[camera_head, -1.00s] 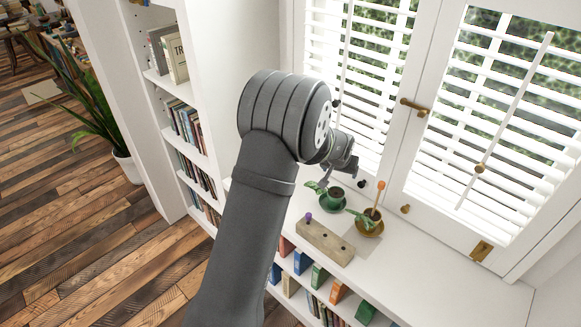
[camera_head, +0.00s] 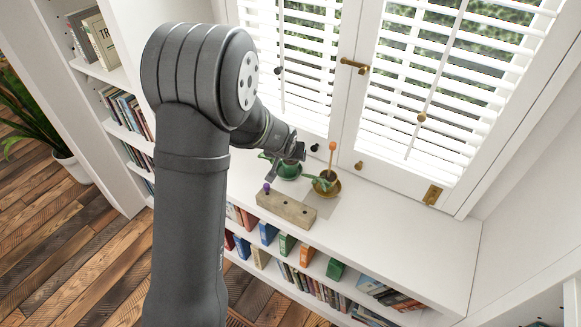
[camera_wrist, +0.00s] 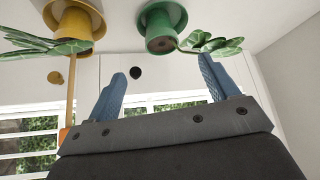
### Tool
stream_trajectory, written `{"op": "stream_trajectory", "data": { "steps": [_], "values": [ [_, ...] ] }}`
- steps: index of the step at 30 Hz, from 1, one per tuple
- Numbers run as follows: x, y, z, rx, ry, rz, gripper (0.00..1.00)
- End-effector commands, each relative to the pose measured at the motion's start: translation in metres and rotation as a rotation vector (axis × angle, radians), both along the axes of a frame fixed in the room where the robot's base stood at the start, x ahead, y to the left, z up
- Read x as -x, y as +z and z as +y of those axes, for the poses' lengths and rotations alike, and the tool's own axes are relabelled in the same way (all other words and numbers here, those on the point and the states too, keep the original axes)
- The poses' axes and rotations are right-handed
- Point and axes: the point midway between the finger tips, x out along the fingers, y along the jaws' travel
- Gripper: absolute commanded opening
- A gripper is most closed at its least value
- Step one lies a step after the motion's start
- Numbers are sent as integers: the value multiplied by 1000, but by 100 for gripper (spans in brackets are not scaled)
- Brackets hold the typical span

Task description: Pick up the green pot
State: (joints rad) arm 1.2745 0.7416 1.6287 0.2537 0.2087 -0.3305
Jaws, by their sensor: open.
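The green pot (camera_head: 290,171) stands on the white shelf top by the window, partly hidden by my gripper in the head view. In the wrist view the green pot (camera_wrist: 160,22) is at the top middle, with a leafy plant (camera_wrist: 212,42) growing from it. My gripper (camera_head: 294,156) is at the pot's near upper side in the head view. In the wrist view its two blue fingers (camera_wrist: 162,78) are apart with nothing between them. The pot lies beyond the fingertips, roughly in line with the gap. Whether a finger touches a leaf I cannot tell.
A yellow-brown pot (camera_head: 327,186) with a plant and an orange-tipped stick (camera_head: 332,147) stands close to the right. The window blinds (camera_head: 460,75) are behind. The shelf top is clear to the right.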

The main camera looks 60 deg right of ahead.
Motion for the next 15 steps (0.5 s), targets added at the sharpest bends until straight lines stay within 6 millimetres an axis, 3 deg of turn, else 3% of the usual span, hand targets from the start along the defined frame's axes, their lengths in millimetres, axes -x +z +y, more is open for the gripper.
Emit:
{"op": "stream_trajectory", "data": {
  "steps": [9,15],
  "values": [
    [-10,-42,-25,-2,0,1,79],
    [-13,-52,-31,-1,-1,0,79]
  ]
}}
